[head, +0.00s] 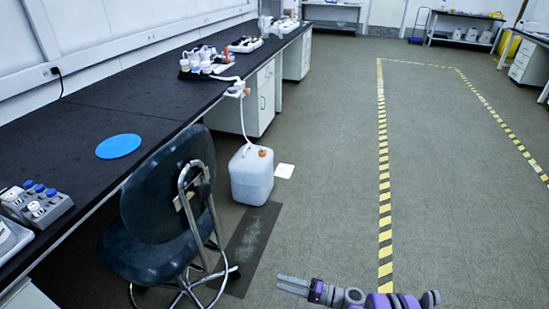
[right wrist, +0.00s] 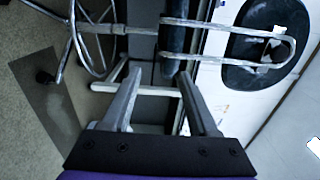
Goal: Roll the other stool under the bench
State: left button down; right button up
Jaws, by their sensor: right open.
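A dark stool (head: 165,205) with a chrome frame and a backrest stands on the floor at the front edge of the black-topped bench (head: 105,95) in the head view. Its backrest overlaps the bench edge in the picture. Its chrome legs (right wrist: 92,35) and looped frame show in the right wrist view, beyond the fingers. No second stool shows. My right gripper (head: 292,286) is open and empty, to the right of the stool and apart from it. Its open fingers (right wrist: 160,82) also show in the right wrist view. My left gripper is not in view.
A dark floor patch (head: 252,245) lies right of the stool. Yellow-black tape (head: 384,190) marks the open floor at right.

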jog(key=s+d+r+n+g+h, duration=0.1)
jog(key=s+r+h, duration=0.3)
jog(key=r, duration=0.2)
jog(key=s+d+r+g+h, duration=0.1)
jog(key=s+r+h, duration=0.25)
jog(key=r, duration=0.35)
jog(key=s+d+r+n+h, duration=0.15)
jog(key=s+d+h, duration=0.4)
jog(key=s, duration=0.55)
jog(key=s+d+r+n+h, duration=0.1)
jog(key=s+d+r+h, duration=0.25)
jog(key=s+d, duration=0.55)
pick_arm(q)
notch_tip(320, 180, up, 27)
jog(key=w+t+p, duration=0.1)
jog(key=p, duration=2.2)
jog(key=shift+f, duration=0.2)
pick_arm(e)
notch_tip(320, 180, up, 26)
jog(key=a+t, duration=0.1)
jog(key=a, duration=0.1)
jog(key=shift+s+a+t+h, duration=0.15)
jog(key=shift+s+t+h, duration=0.05)
jog(key=shift+t+h, duration=0.2)
